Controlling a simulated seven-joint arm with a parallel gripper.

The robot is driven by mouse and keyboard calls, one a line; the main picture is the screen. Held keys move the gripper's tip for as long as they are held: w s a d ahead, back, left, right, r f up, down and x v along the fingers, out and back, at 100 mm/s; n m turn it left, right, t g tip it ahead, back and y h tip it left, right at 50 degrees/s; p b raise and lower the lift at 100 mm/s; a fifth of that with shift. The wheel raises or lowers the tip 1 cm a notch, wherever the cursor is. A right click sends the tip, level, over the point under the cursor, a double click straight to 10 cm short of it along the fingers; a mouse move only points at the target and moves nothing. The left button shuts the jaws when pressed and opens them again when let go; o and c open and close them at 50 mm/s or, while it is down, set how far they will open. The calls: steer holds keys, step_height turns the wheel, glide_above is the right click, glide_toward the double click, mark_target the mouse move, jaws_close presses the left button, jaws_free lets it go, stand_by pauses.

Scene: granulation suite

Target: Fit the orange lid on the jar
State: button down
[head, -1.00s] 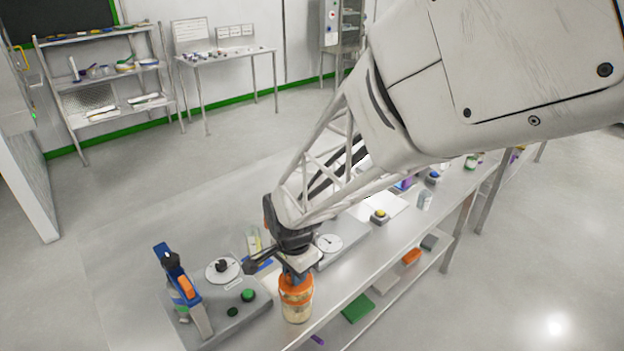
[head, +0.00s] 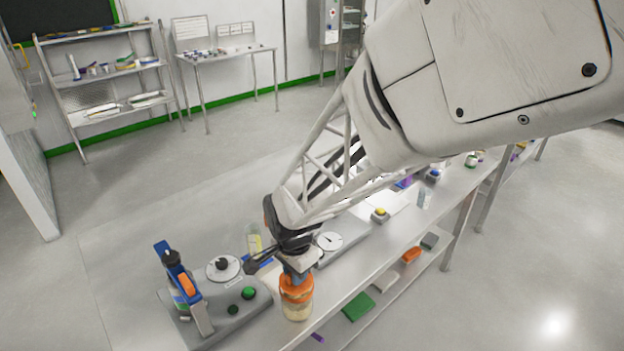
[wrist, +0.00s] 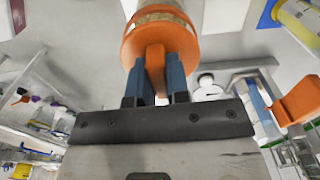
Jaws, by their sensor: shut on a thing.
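The jar (head: 297,312) stands upright at the near edge of the steel bench, with pale contents showing through its wall. The orange lid (head: 296,283) is at the jar's top. My gripper (head: 298,268) is above it, pointing down. In the wrist view, the two blue fingers of my gripper (wrist: 158,75) are shut on the lid's raised orange grip, and the lid's round rim (wrist: 185,40) surrounds the jar end (wrist: 160,14). The lid lines up with the jar, but I cannot tell whether it is fully seated.
A grey device with a blue-and-orange upright (head: 183,288) and a green button (head: 248,293) stands left of the jar. A dial unit (head: 330,243) and a yellow-topped button box (head: 380,215) lie behind. A lower shelf holds a green block (head: 358,306).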

steer(key=shift+f, duration=0.7)
stand_by(0.6)
steer(key=c, duration=1)
jaws_free()
steer(key=shift+r, duration=0.1)
steer(key=shift+r, duration=3.85)
